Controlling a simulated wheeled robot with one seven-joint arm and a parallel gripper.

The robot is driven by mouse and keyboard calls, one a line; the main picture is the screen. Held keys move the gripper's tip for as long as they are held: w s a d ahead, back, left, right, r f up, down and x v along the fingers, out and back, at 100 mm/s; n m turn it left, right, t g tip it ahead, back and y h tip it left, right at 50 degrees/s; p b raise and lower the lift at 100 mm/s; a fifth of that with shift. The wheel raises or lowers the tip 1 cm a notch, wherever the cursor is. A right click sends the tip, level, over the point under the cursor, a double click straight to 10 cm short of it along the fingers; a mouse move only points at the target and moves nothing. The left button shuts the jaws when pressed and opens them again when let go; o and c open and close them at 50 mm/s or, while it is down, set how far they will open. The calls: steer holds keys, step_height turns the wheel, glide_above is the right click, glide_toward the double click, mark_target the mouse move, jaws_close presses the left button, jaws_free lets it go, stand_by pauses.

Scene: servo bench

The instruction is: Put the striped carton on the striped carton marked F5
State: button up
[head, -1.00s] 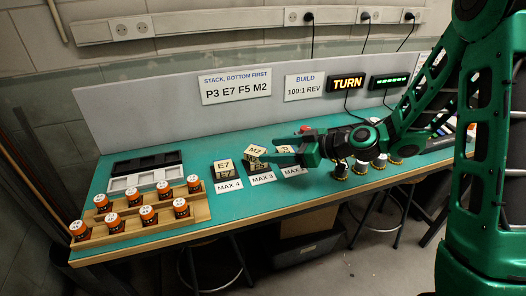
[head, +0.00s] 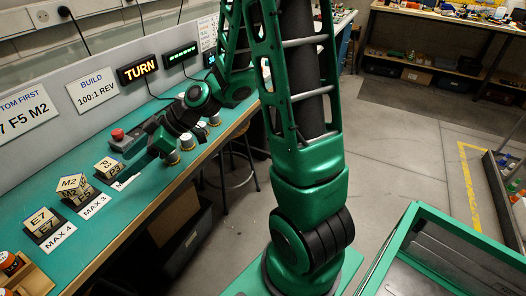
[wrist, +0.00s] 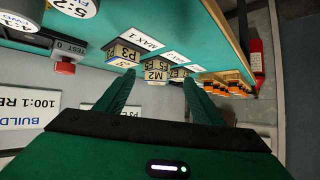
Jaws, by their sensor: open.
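A striped carton marked M2 (head: 70,183) sits on the striped carton marked F5 (head: 88,196), turned at an angle to it and appearing to overhang it. In the wrist view the M2 carton (wrist: 155,72) shows beyond my fingertips, with the F5 carton (wrist: 163,65) partly hidden behind it. My gripper (wrist: 158,98) is open, with nothing between its fingers, and stands apart from the cartons. In the head view my gripper (head: 150,138) is to the right of them, above the bench.
Carton E7 (head: 42,221) stands to the left and carton P3 (head: 108,166) to the right. Cards lie before the cartons. A red button (head: 118,133) is on a box near my gripper. Cylinders (head: 187,141) stand along the bench further right.

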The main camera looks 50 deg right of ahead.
steer(key=s+d+m+g+h, duration=0.1)
steer(key=s+d+m+h, duration=0.3)
steer(key=s+d, duration=0.3)
steer(key=s+d+m+g+h, duration=0.25)
steer(key=s+d, duration=0.25)
steer(key=d, duration=0.4)
steer(key=s+d+r+m+g+h, duration=0.1)
steer(key=s+d+m, duration=0.4)
steer(key=s, duration=0.3)
steer(key=s+d+r+m+g+h, duration=0.1)
steer(key=s+d+r+m+h, duration=0.1)
steer(key=s+d+m, duration=0.2)
steer(key=s+m, duration=0.2)
steer(key=s, duration=0.2)
steer(key=shift+s+d, duration=0.3)
steer(key=shift+d, duration=0.05)
steer(key=shift+r, duration=0.1)
